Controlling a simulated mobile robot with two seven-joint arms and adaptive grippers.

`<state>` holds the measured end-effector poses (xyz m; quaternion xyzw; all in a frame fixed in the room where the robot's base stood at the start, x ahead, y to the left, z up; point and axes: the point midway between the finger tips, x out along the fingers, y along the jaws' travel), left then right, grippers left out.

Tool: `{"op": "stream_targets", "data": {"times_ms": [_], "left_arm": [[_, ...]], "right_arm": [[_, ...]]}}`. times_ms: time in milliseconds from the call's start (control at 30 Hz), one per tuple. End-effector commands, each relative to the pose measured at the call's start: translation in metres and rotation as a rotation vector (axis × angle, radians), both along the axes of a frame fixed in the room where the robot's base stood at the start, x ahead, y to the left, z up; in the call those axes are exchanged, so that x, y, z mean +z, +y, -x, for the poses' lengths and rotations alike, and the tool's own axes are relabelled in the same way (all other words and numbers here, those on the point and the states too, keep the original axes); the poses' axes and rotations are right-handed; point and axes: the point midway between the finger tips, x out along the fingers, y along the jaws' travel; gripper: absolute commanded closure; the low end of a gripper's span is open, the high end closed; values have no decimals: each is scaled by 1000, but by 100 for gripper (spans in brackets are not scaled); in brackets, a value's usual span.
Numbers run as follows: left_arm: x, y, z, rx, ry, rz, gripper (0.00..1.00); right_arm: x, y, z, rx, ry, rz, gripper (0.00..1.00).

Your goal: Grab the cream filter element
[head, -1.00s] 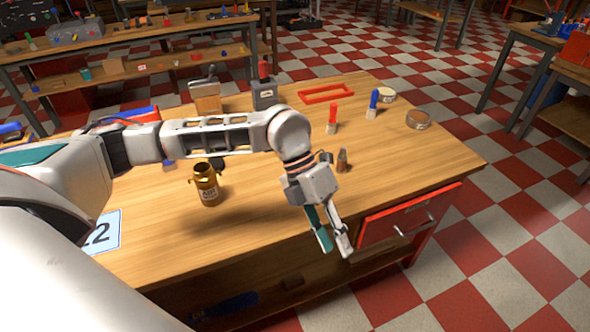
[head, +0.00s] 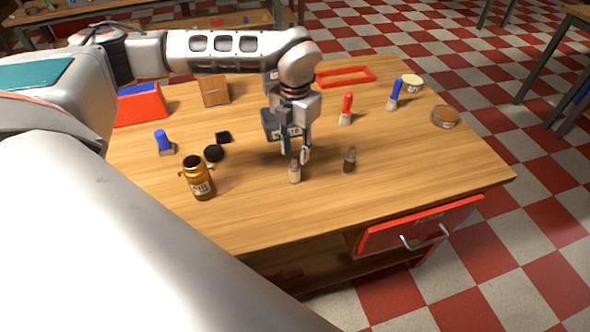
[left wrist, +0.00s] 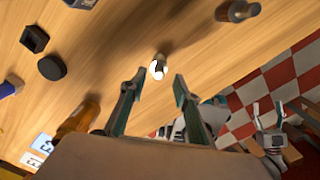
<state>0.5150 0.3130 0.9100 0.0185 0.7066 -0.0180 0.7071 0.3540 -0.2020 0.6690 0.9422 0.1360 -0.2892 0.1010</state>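A small cream, bottle-like piece (head: 294,173) stands on the table below my left gripper; I take it as the cream filter element, but it is too small to be sure. My left gripper (head: 296,155) is open and points down, its fingers just above and behind the piece. In the left wrist view the piece (left wrist: 158,69) shows a bright white end in line with the gap between the open, empty fingertips (left wrist: 159,77), apart from both. My right gripper (left wrist: 268,112) seems to show at the right of the left wrist view, fingers apart.
A small brown bottle (head: 349,160) stands right of the piece. An amber jar (head: 198,178), a black round cap (head: 214,153) and a blue-handled stamp (head: 162,141) are to the left. Brushes, a red frame (head: 345,76) and round tins are behind. The table's front is clear.

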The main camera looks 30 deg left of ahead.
Motion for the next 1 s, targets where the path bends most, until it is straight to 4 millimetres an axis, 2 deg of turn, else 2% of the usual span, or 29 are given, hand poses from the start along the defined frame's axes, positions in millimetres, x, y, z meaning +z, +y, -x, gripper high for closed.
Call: {"op": "stream_targets", "data": {"times_ms": [200, 500, 533, 633, 667, 1000], "left_arm": [[-30, 2, 1, 1, 2, 0, 69], [-35, 2, 1, 1, 0, 0, 69], [-35, 2, 1, 0, 0, 0, 71], [-35, 2, 1, 0, 0, 0, 97], [-35, 2, 1, 0, 0, 0, 100], [-35, 2, 1, 0, 0, 0, 100]], "right_arm": [[13, 0, -10, 0, -22, -3, 40], [17, 0, -12, -1, -31, -4, 40], [17, 0, -12, -1, -31, -4, 40], [15, 0, -11, -1, -29, -4, 40], [15, 0, -11, -2, -28, -3, 40], [10, -1, -8, -2, -17, 0, 40]]}}
